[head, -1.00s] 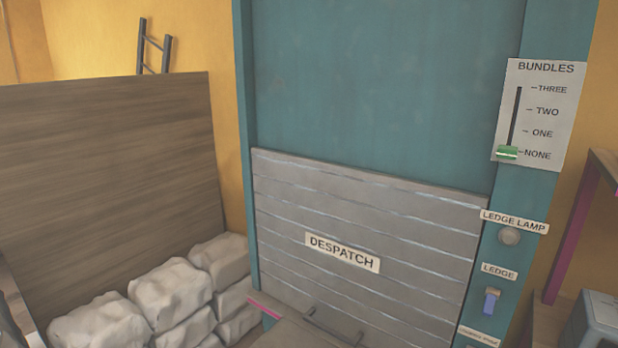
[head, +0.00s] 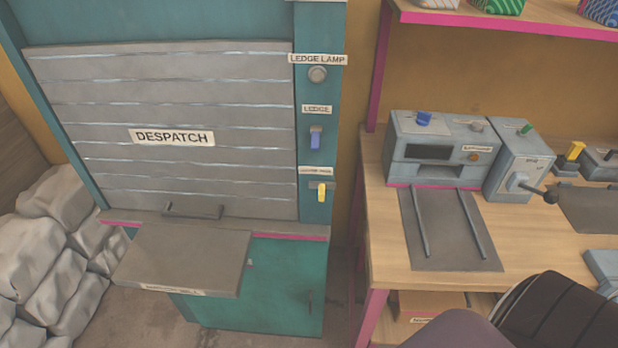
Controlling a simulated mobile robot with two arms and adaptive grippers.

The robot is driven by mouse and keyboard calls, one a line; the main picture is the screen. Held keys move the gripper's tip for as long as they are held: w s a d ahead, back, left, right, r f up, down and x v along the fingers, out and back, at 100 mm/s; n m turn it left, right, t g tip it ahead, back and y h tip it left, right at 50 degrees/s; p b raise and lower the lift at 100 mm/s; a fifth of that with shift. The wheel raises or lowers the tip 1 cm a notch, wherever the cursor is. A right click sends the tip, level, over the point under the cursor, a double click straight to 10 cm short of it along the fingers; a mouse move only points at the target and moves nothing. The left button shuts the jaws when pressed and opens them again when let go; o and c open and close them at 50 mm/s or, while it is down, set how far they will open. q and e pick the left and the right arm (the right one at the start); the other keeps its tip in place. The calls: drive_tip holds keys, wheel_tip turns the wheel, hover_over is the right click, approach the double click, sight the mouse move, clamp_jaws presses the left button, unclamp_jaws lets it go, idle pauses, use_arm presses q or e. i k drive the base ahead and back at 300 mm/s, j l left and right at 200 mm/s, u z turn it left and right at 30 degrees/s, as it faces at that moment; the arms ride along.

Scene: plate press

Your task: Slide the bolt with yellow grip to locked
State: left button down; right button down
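A small yellow grip (head: 321,192) hangs from a short grey fitting on the teal right-hand post of the despatch hatch, below a white label (head: 316,171) too small to read. It looks like the bolt with yellow grip; I cannot tell whether it is locked. Another yellow grip (head: 575,150) stands on a grey device at the far right of the workbench. Neither of my grippers is in view.
The grey slatted despatch shutter (head: 190,100) is down, with a grey ledge (head: 185,258) jutting out below it. A blue ledge switch (head: 315,139) sits above the yellow grip. A workbench (head: 385,225) with grey machines stands right; stacked pale sacks (head: 40,250) are left.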

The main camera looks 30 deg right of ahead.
sight(322, 187)
drive_tip(key=k+l, duration=0.15)
drive_tip(key=l, duration=0.2)
drive_tip(key=k+l, duration=0.35)
drive_tip(key=l, duration=0.3)
drive_tip(key=k+l, duration=0.2)
drive_tip(key=l, duration=0.15)
drive_tip(key=j+z, duration=0.05)
